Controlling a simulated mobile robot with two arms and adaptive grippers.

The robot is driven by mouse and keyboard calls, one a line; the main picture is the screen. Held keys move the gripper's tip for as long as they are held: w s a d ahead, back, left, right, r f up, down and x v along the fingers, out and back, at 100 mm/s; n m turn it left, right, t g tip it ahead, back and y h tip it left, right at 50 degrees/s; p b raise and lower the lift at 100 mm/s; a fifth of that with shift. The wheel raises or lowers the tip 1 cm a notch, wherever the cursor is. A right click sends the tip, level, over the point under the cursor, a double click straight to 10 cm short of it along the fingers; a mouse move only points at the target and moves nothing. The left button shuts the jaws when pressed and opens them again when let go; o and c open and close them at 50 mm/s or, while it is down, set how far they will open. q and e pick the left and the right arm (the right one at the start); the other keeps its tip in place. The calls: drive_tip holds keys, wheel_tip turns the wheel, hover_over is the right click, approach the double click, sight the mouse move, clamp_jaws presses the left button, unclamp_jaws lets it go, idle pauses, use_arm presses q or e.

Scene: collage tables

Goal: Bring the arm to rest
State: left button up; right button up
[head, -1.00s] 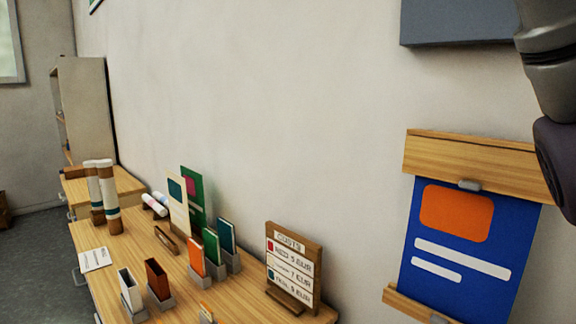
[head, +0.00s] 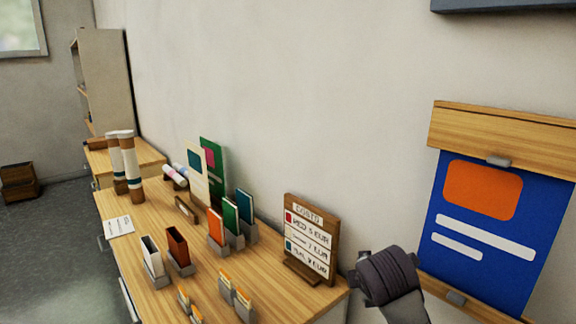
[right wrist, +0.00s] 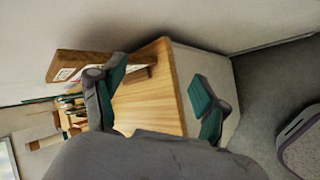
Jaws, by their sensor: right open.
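My right gripper (right wrist: 158,98) shows in the right wrist view. Its two teal-padded fingers are spread apart and nothing is between them. Behind it are the end of the wooden table (right wrist: 160,78) and the white side below. The wooden price sign (right wrist: 75,66) stands just beyond the left finger in that view; I cannot tell the gap. In the head view a dark grey part of my arm is at the bottom, between the price sign (head: 308,240) and the blue poster; the fingers are hidden there. My left gripper is not in view.
The long table (head: 265,275) holds upright cards in grey holders (head: 180,268), cardboard tubes (head: 130,165) and a white note (head: 119,227). The blue poster (head: 485,275) hangs on the wall at the right.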

drive_tip(key=s+d+f+m+g+y, duration=0.1)
drive_tip(key=s+f+m+g, duration=0.2)
drive_tip(key=s+f+m, duration=0.95)
drive_tip(key=s+d+f+m+g, duration=0.15)
drive_tip(key=s+f, duration=0.35)
drive_tip(key=s, duration=0.6)
drive_tip(key=s+d+f+m+g, duration=0.15)
drive_tip(key=s+f, duration=0.35)
drive_tip(key=s, duration=0.6)
wheel_tip(320, 180, down, 28)
drive_tip(key=s+g, duration=0.1)
drive_tip(key=s, duration=0.2)
drive_tip(key=s+d+f+g, duration=0.1)
drive_tip(key=s+d+f, duration=0.1)
drive_tip(key=s+f, duration=1.1)
drive_tip(key=shift+s+d+f, duration=0.35)
drive_tip(key=shift+s+d, duration=0.05)
drive_tip(key=shift+s, duration=0.7)
